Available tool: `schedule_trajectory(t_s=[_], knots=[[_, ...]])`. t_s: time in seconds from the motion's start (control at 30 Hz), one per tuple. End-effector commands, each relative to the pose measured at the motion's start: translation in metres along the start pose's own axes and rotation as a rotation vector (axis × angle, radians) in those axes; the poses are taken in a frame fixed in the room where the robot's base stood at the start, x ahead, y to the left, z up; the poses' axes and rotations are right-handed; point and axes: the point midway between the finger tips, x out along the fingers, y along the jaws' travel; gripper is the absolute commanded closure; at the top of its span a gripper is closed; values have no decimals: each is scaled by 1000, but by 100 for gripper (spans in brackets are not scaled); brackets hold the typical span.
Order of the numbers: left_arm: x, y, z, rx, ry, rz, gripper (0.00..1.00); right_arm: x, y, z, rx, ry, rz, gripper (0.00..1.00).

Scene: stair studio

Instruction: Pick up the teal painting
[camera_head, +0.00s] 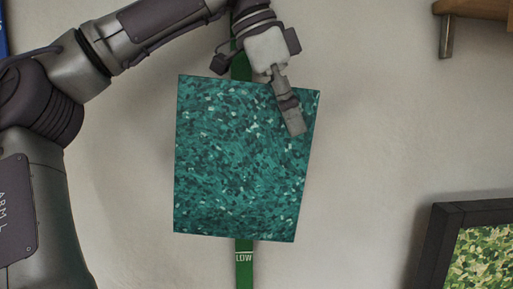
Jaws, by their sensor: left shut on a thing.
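The teal painting (235,165) is a speckled teal panel in the middle of the head view, in front of the pale wall. It is slightly tilted. My left gripper (293,122) reaches down over its top right part. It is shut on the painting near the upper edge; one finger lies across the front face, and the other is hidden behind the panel. My right gripper does not show.
A green strap or strip (244,262) with white lettering runs vertically behind the painting. A dark-framed picture with a green and yellow pattern (480,262) is at the lower right. A wooden shelf-like piece (478,9) with a metal bracket is at the top right. Bare wall lies between them.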

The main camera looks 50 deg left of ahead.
Motion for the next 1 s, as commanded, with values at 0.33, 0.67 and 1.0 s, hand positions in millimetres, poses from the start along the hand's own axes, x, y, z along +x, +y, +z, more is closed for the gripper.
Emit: schedule_trajectory(t_s=[0.33,0.67,1.0], knots=[[-15,0,-7,0,0,-1,100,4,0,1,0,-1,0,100],[-28,48,-12,5,-1,-2,100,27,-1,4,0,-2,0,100],[-29,127,-12,4,-1,-3,100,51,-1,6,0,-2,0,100]])
